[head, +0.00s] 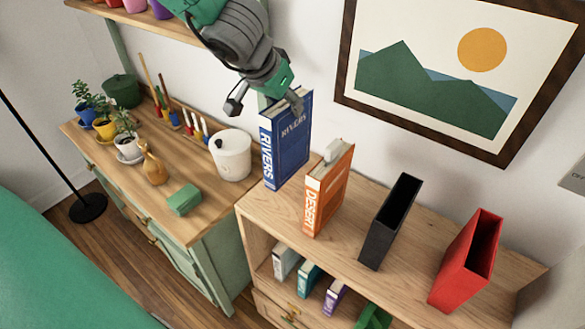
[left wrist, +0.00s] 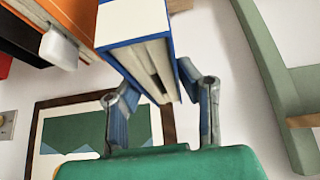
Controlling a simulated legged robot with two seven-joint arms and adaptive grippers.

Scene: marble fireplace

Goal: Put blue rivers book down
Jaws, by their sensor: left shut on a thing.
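The blue RIVERS book (head: 284,145) stands upright at the left end of the wooden shelf top (head: 350,258). My left gripper (head: 268,103) comes from above and is shut on the book's upper end. In the left wrist view the book (left wrist: 140,50) extends away between the two fingers (left wrist: 160,108). I cannot tell whether its bottom edge touches the shelf. The orange DESERT book (head: 328,190) stands just to its right, with a small gap; it also shows in the left wrist view (left wrist: 75,20). My right gripper is not in view.
A black holder (head: 390,222) and a red holder (head: 467,262) stand farther right on the shelf top. A white bucket (head: 231,156) stands close left on the lower cabinet (head: 150,195). A framed picture (head: 455,75) hangs behind. Several small books sit on the shelf below.

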